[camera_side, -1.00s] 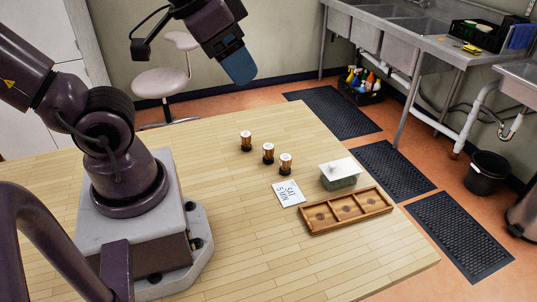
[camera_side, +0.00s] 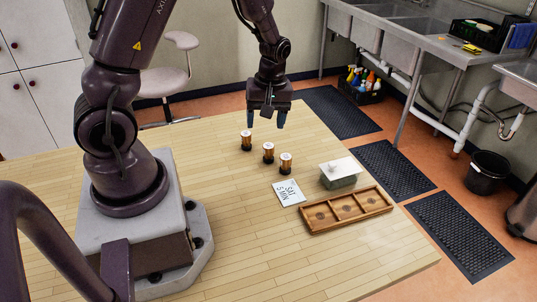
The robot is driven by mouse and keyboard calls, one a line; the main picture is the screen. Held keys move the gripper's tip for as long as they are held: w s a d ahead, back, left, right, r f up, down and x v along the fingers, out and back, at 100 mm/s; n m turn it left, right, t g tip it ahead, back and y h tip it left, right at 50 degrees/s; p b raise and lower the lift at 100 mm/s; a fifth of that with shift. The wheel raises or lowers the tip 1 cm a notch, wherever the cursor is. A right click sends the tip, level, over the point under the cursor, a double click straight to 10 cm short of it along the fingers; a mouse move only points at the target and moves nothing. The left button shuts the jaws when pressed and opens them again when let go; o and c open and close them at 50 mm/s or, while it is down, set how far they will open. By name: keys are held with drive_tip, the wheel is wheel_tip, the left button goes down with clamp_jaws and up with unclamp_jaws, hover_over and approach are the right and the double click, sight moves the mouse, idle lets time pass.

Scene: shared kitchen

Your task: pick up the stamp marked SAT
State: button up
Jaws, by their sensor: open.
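Three small stamps with copper-coloured bodies and dark ends stand upright in a slanting row on the wooden table: the far left stamp (camera_side: 246,141), the middle stamp (camera_side: 269,153) and the near right stamp (camera_side: 286,163). I cannot read any marking on them, so I cannot tell which is SAT. My gripper (camera_side: 266,119) is open and empty, pointing down above the table's far part, behind and above the stamps, touching none.
A wooden tray (camera_side: 313,228) with three compartments lies right of the card. A lidded container (camera_side: 341,181) stands behind the tray. The table (camera_side: 270,265) is clear at the front and left of the stamps. Sinks (camera_side: 388,45) stand beyond, off the table.

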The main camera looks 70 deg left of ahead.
sight(269, 146)
drive_tip(key=a+f+n, duration=0.1)
drive_tip(key=f, duration=0.3)
drive_tip(key=w+a+f+n, duration=0.1)
drive_tip(key=f+n, duration=0.1)
drive_tip(key=f, duration=0.3)
drive_tip(key=w+a+f+n+t, duration=0.1)
drive_tip(key=f, duration=0.3)
drive_tip(key=shift+a+f+n+y, duration=0.2)
drive_tip(key=shift+a+n+y, duration=0.1)
drive_tip(key=shift+n, duration=0.1)
drive_tip(key=c, duration=1)
